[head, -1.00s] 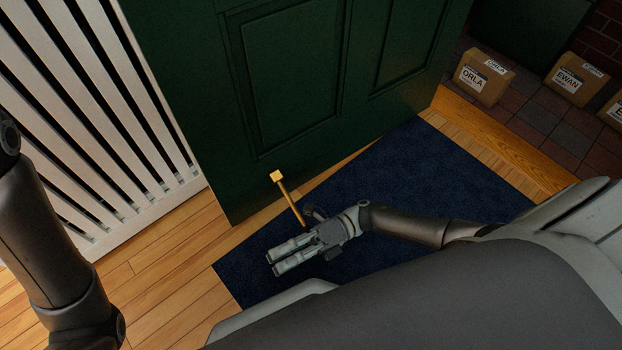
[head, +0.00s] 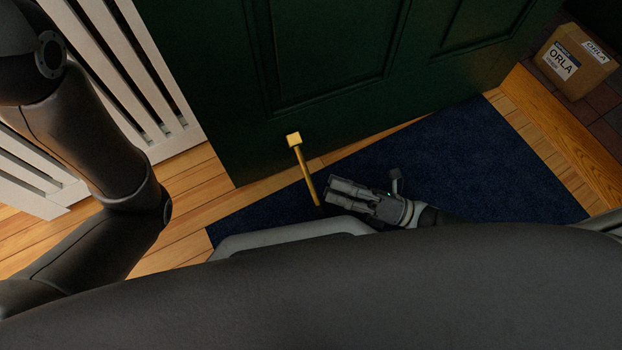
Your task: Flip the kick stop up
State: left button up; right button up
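The brass kick stop (head: 305,172) is a thin rod with a square block at its upper end, by the bottom of the dark green door (head: 330,60). Its rod points down toward the blue mat, and its tip ends just left of my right gripper. My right gripper (head: 330,192) is over the mat, to the right of the rod, with its fingers pointing left. The fingers lie close together and seem to hold nothing; a gap between them is hard to judge. My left arm shows at the left, but its gripper is out of view.
A dark blue mat (head: 460,150) lies on the wooden floor (head: 195,195). A white slatted radiator (head: 125,70) stands left of the door. A wooden threshold (head: 565,135) and a cardboard box labelled ORLA (head: 575,62) are at the right.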

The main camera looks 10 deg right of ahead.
aim_at(309, 179)
jog(key=b+x, duration=0.2)
jog(key=x, duration=0.4)
jog(key=shift+a+f+b, duration=0.1)
jog(key=shift+b, duration=0.2)
jog(key=shift+w+a+r, duration=0.2)
jog(key=shift+w+a, duration=0.05)
jog(key=shift+a, duration=0.15)
jog(key=shift+c, duration=0.3)
grip_shut()
